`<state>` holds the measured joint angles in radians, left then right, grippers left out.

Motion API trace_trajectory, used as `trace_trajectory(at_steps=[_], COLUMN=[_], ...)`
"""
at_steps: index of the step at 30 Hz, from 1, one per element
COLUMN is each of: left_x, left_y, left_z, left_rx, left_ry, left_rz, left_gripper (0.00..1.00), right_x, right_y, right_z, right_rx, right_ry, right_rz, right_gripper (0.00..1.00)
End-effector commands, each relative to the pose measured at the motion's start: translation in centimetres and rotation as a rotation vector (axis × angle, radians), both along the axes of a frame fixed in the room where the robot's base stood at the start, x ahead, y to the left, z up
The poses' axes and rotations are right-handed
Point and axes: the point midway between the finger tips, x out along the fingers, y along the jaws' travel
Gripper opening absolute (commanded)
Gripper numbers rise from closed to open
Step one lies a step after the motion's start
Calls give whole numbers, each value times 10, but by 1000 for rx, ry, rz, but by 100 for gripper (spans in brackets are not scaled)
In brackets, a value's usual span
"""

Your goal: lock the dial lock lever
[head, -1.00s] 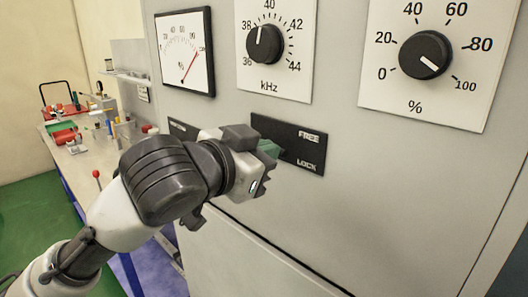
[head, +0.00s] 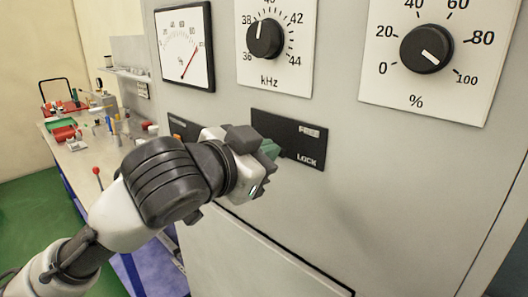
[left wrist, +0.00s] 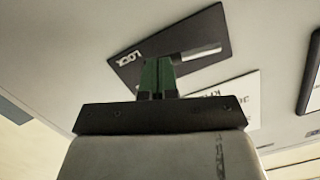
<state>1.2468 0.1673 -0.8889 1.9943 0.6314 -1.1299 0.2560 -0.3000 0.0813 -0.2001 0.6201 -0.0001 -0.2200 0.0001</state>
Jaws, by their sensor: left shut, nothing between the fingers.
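The black lock plate (head: 290,136) is on the grey panel below the kHz dial (head: 265,39). It bears the words FREE above and LOCK below, with FREE hard to read now. In the left wrist view the plate (left wrist: 145,68) shows LOCK and a pale bar (left wrist: 198,53) that looks like the lever, pointing away from that word. My left gripper (head: 269,150) is at the plate's left part, its green fingers shut and empty. In the left wrist view the fingers (left wrist: 158,74) overlap the plate by the bar's inner end; I cannot tell whether they touch. The lever's pivot is hidden.
A percent dial (head: 427,48) is at the right and a needle gauge (head: 186,46) at the left. Another dark plate (head: 180,127) is partly behind my left arm. A cluttered workbench (head: 75,160) stands at the left. The panel right of the lock plate is clear.

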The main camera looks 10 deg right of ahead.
Motion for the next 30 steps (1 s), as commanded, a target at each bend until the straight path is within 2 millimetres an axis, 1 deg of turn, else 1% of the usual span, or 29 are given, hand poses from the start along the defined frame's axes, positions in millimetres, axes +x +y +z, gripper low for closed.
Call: trace_trajectory(at_steps=[30], left_x=[0], left_y=[0], left_z=[-3], left_rx=[27], left_ry=[-41], left_rz=[0], left_gripper=[0], right_x=[0], right_y=[2], right_z=[-1], right_rx=[2], right_ry=[-1], right_rz=[-1], right_gripper=[0])
